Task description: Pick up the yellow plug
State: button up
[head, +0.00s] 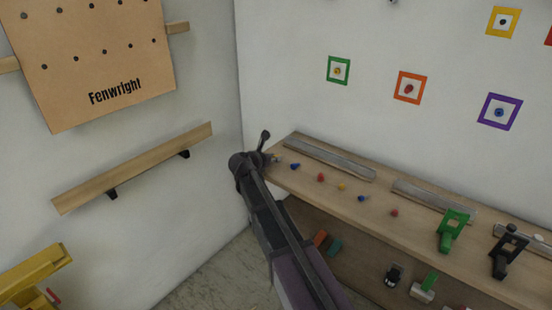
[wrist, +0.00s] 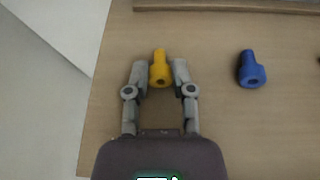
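The yellow plug (wrist: 160,72) is between the two grey fingers of my gripper (wrist: 160,68) in the wrist view. The fingers press against its left and right sides, with no clear gap. Its narrow end points away from my palm. I cannot tell whether it rests on the wooden shelf (wrist: 110,110) or is just above it. In the head view, my gripper (head: 270,157) is at the left end of the shelf, and this plug is mostly hidden there. A second small yellow piece (head: 342,187) lies farther right on the shelf.
A red plug (head: 320,177) and others continue the row. Grey rails (head: 330,160) run along the back. Colored square frames (head: 408,87) hang above. The shelf's left edge is close.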

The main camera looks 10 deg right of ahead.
jog(key=shift+r, duration=0.2)
dwell(0.4)
notch_tip(320, 180, up, 4)
jog(key=p, duration=0.4)
jog(key=shift+f, duration=0.15)
jog(key=s, duration=0.5)
jog(key=s+d, duration=0.1)
jog(key=s, duration=0.4)
jog(key=s+r+p, duration=0.1)
jog(key=s, duration=0.5)
jog(key=shift+d, duration=0.25)
